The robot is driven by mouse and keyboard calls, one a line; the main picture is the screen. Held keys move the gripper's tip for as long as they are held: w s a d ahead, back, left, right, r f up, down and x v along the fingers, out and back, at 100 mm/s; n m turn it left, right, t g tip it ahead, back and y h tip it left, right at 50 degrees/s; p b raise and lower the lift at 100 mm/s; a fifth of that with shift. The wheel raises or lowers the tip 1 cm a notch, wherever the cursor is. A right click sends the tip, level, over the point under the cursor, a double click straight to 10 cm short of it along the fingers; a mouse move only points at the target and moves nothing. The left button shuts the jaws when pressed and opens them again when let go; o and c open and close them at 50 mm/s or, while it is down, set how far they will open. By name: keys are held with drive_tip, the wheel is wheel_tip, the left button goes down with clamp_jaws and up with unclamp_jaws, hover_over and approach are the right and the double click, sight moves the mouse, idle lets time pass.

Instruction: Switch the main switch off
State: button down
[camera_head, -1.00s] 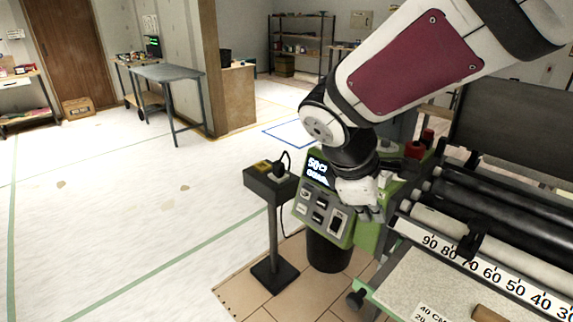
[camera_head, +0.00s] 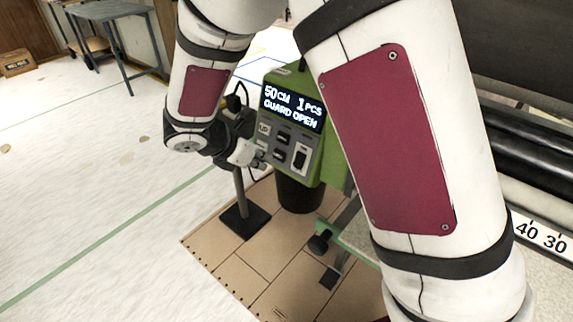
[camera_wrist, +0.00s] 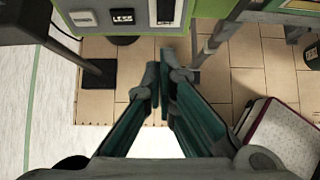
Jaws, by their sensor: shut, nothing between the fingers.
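The green control box (camera_head: 334,160) carries a lit display (camera_head: 292,108) reading "50CM 1PCS GUARD OPEN". Its grey panel has small buttons, one marked UP, and a larger black rocker switch (camera_head: 300,157) at the right. I cannot read a main-switch label or the rocker's position. The rocker also shows at the top of the wrist view (camera_wrist: 166,11). My gripper (camera_head: 264,160) is at the panel's left side in the head view, shut and empty. In the wrist view my fingers (camera_wrist: 163,76) are close together below the panel's edge; contact cannot be told.
A post with a black foot (camera_head: 243,224) stands left of the control box, partly behind my arm. A dark bin (camera_head: 299,196) is under the box. Rollers and a numbered scale (camera_head: 540,236) lie at the right. The floor at left is open.

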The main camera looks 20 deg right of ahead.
sight(299, 160)
drive_tip(key=shift+w+d+r+b+x, duration=0.15)
drive_tip(key=shift+b+x, duration=0.5)
drive_tip(key=shift+x, duration=1.6)
drive_tip(key=shift+w+d+r+b+x, duration=0.15)
drive_tip(key=shift+b+x, duration=0.55)
drive_tip(key=shift+x, duration=1.6)
drive_tip(key=shift+d+r+b+x, duration=0.2)
drive_tip(key=shift+b+x, duration=0.45)
drive_tip(key=shift+x, duration=1.6)
drive_tip(key=shift+f, duration=0.15)
